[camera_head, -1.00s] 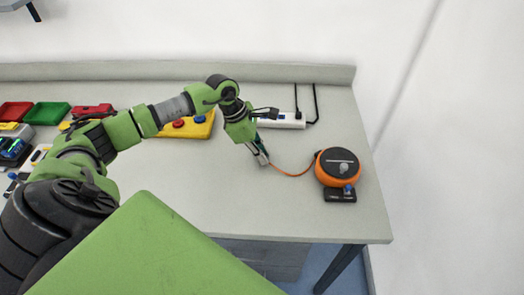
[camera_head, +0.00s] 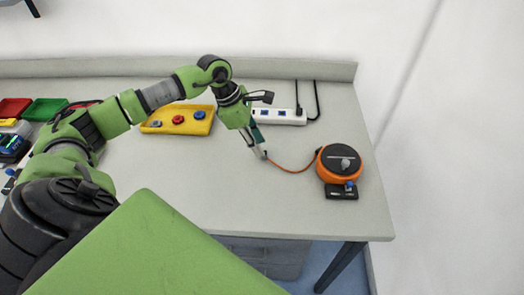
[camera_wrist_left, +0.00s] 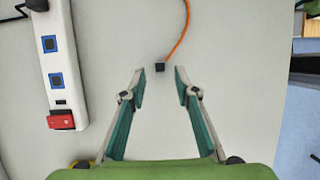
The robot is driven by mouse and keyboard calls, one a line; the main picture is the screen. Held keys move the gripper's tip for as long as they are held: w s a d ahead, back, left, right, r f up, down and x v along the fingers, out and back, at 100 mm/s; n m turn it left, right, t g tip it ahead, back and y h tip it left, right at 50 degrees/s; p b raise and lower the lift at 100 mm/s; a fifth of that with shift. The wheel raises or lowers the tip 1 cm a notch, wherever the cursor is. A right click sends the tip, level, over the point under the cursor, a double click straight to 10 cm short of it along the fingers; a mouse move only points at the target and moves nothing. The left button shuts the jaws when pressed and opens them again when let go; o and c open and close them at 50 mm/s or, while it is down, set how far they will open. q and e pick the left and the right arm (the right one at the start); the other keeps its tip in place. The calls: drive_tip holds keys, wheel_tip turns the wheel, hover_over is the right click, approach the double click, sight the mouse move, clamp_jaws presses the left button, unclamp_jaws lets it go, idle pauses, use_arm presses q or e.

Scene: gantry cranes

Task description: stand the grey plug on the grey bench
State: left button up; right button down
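The plug (camera_wrist_left: 160,67) is a small dark block at the end of an orange cable (camera_wrist_left: 183,35). In the left wrist view it sits just beyond the gap between my fingertips, with bench surface around it. I cannot tell whether it stands upright or lies flat. My left gripper (camera_wrist_left: 160,76) is open, with nothing visible between its pads. In the head view, the left gripper (camera_head: 262,154) points down at the grey bench (camera_head: 215,190), and its fingers largely hide the plug. My right gripper is in neither view.
An orange and black cable reel (camera_head: 340,165) is at the right, with the cable running to it. A white power strip (camera_head: 280,117) and a yellow tray (camera_head: 178,120) lie behind the gripper. The front middle of the bench is clear.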

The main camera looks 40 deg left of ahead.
use_arm(q)
drive_tip(key=b+v, duration=0.1)
drive_tip(key=v, duration=0.7)
drive_tip(key=shift+r+b, duration=0.15)
drive_tip(key=shift+b, duration=0.25)
idle(1.1)
idle(0.5)
